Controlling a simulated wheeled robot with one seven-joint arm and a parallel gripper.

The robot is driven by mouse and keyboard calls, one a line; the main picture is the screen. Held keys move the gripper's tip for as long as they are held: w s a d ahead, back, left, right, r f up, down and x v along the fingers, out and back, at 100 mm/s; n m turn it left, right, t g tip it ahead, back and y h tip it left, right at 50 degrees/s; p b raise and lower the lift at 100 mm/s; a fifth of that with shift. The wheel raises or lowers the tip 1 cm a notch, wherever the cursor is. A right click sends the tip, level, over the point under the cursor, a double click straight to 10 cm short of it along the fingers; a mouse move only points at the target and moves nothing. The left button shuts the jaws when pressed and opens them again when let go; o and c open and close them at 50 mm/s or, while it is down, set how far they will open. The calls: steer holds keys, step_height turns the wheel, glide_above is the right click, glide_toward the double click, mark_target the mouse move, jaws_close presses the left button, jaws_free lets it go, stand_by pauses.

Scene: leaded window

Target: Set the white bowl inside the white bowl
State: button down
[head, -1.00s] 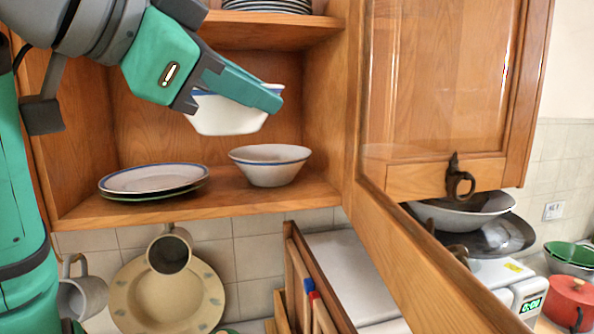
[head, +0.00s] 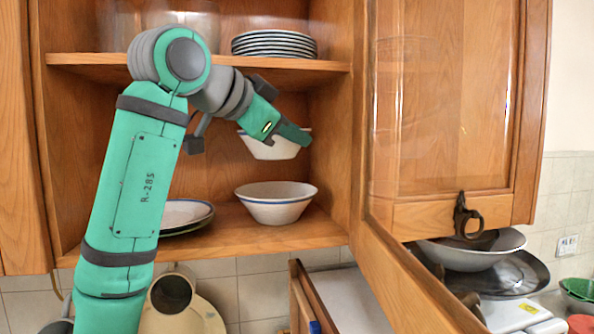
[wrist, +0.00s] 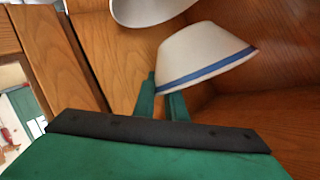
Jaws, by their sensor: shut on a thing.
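My gripper (head: 293,134) is shut on a white bowl (head: 268,150) with a blue rim band, holding it by the rim inside the cupboard. The held bowl also shows in the wrist view (wrist: 205,55), at the fingertips. A second white bowl (head: 275,205) with a blue rim stands upright on the lower shelf (head: 300,232). The held bowl is above it, with a gap between them in the head view. Part of another white surface, apparently the standing bowl (wrist: 150,10), shows at the top of the wrist view.
White plates (head: 188,213) lie left of the standing bowl, partly hidden by my arm. A stack of plates (head: 274,44) sits on the upper shelf (head: 330,66), above the held bowl.

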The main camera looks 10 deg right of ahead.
steer(key=shift+w+d+f, duration=0.15)
steer(key=shift+w, duration=0.3)
steer(key=shift+d+f, duration=0.1)
steer(key=shift+f, duration=3.2)
steer(key=shift+f, duration=0.15)
steer(key=shift+f, duration=0.35)
steer(key=shift+f, duration=0.1)
steer(key=c, duration=1.8)
jaws_free()
